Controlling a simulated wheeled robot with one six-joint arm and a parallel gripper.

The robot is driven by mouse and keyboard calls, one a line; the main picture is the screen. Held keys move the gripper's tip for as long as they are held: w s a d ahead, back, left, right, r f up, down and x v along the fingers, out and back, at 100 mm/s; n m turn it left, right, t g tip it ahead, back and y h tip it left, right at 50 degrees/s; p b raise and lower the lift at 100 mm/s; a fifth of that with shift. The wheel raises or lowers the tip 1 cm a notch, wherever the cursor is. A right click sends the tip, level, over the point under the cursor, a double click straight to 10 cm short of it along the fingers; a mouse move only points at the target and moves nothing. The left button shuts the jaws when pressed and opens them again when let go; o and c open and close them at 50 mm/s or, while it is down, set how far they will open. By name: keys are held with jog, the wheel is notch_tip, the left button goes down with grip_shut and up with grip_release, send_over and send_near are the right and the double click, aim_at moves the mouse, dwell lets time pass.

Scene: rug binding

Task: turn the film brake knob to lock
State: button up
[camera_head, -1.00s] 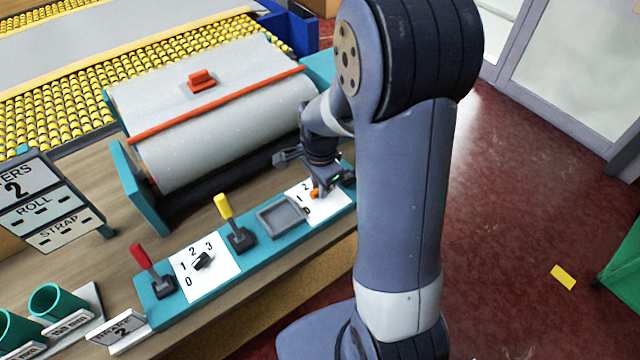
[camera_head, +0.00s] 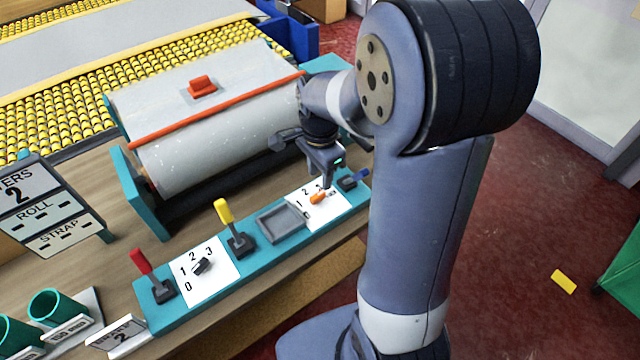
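An orange knob (camera_head: 317,199) sits on a white dial plate (camera_head: 330,211) near the right end of the teal control strip. A black knob (camera_head: 202,265) on another white plate (camera_head: 217,283) is numbered 0 to 3. No label naming the film brake is readable.
A blue lever (camera_head: 354,179) stands close right of my gripper. A grey tray (camera_head: 283,222), yellow lever (camera_head: 224,212) and red lever (camera_head: 142,263) stand along the strip. The large grey roller (camera_head: 215,125) with a red bar lies behind.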

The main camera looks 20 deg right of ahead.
aim_at(320, 193)
notch_tip(320, 193, up, 4)
jog(key=shift+r, duration=0.15)
dwell(0.3)
notch_tip(320, 193, down, 11)
jog(key=shift+r, duration=0.1)
dwell(0.4)
